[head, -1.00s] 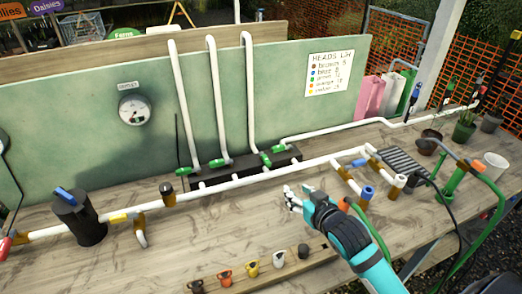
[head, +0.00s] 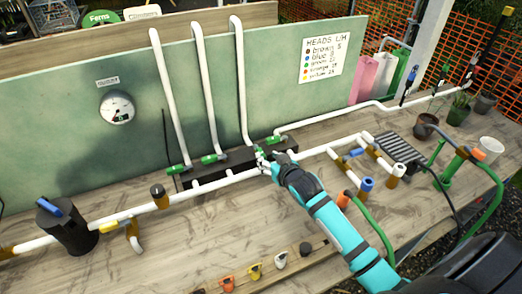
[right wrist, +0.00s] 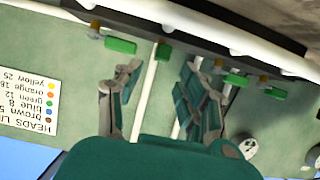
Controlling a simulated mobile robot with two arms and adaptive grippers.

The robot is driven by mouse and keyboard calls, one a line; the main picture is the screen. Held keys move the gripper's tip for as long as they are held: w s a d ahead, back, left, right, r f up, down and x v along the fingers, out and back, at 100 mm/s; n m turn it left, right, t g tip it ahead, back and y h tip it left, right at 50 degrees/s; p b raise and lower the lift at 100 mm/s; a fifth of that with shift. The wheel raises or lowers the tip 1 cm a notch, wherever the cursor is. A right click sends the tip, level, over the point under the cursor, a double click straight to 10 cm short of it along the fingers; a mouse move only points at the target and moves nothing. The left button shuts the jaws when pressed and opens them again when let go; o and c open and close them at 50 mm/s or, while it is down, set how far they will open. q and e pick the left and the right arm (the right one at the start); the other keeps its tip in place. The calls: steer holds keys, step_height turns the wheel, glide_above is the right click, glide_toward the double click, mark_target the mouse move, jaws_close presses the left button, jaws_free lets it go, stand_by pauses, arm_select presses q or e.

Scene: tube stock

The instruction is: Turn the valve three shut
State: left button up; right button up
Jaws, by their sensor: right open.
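The third valve's green handle (head: 260,151) is partly covered by my right gripper in the head view. In the right wrist view, this handle (right wrist: 164,52) lies along its pipe, while the other handles lie crosswise. My right gripper (head: 264,163) is open and empty at the front of the third valve. In the right wrist view, its two fingers (right wrist: 160,85) stand apart, with the third handle showing between them. My left gripper is out of view.
The first valve (head: 177,169), second valve (head: 210,158) and rightmost valve (head: 270,140) are close by. A long white pipe (head: 222,181) runs in front of the manifold. A gauge (head: 117,107) and a list sign (head: 328,52) are on the green board.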

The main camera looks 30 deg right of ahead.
mark_target(262, 152)
steer(key=x, duration=0.5)
steer(key=shift+w, duration=0.25)
steer(key=shift+w+f, duration=0.25)
steer(key=shift+w, duration=0.2)
steer(key=c, duration=0.8)
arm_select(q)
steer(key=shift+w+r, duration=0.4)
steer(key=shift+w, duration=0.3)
arm_select(e)
jaws_close()
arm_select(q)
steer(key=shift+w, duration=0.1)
